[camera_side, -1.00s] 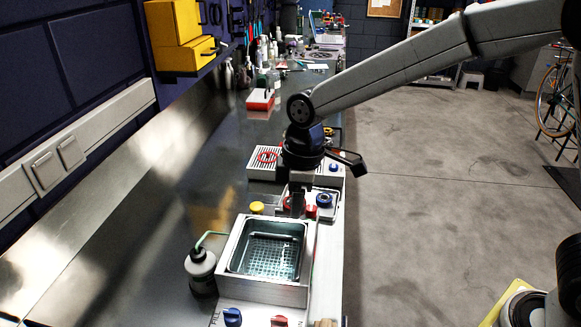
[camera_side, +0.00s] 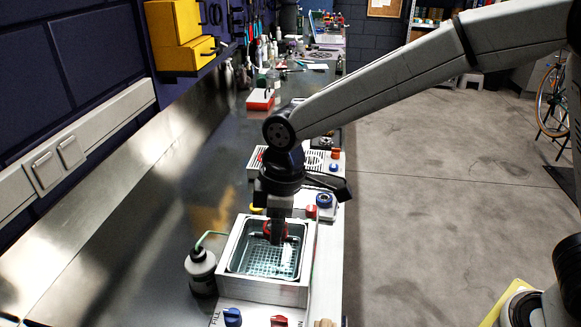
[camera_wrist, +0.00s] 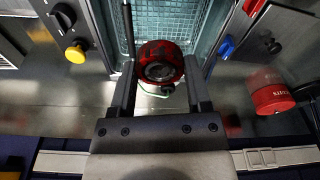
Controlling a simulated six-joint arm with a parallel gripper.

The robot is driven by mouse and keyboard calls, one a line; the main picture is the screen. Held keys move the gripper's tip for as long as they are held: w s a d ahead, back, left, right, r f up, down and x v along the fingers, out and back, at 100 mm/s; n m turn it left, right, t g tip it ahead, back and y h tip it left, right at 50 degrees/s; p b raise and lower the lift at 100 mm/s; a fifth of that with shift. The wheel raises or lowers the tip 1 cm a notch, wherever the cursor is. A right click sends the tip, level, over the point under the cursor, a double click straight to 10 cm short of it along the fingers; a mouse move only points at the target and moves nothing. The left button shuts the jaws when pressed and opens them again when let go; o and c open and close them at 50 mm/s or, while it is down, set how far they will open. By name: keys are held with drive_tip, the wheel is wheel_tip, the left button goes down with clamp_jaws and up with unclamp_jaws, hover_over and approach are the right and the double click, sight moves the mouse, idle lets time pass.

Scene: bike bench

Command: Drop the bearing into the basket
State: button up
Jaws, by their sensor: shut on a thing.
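The bearing (camera_wrist: 161,65) is red with a dark centre. In the wrist view it sits between the two fingers of my gripper (camera_wrist: 160,85), which is shut on it. In the side view my gripper (camera_side: 277,238) points down over the far part of the metal basin, and a bit of the red bearing (camera_side: 268,228) shows beside the fingers. The basket (camera_side: 265,264) is a wire mesh inside the basin; its mesh also shows in the wrist view (camera_wrist: 170,20). I cannot tell the exact height of the bearing above the mesh.
A bottle with a green-tipped spout (camera_side: 202,268) stands left of the basin. A blue knob (camera_side: 232,317) and a red knob (camera_side: 279,321) are on its near side. A slotted tray (camera_side: 314,160) stands behind. The bench to the left is clear.

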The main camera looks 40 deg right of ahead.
drive_tip(key=shift+f, duration=2.15)
drive_tip(key=o, duration=1.3)
drive_tip(key=shift+r, duration=0.1)
drive_tip(key=shift+s+d+r, duration=0.1)
drive_tip(key=shift+d+r, duration=0.05)
drive_tip(key=shift+r, duration=1.1)
drive_tip(key=shift+s+d+r, duration=0.1)
drive_tip(key=shift+r, duration=1.2)
drive_tip(key=shift+s+d+r, duration=0.1)
drive_tip(key=shift+d+r, duration=0.05)
drive_tip(key=shift+r, duration=1.1)
drive_tip(key=shift+d, duration=0.1)
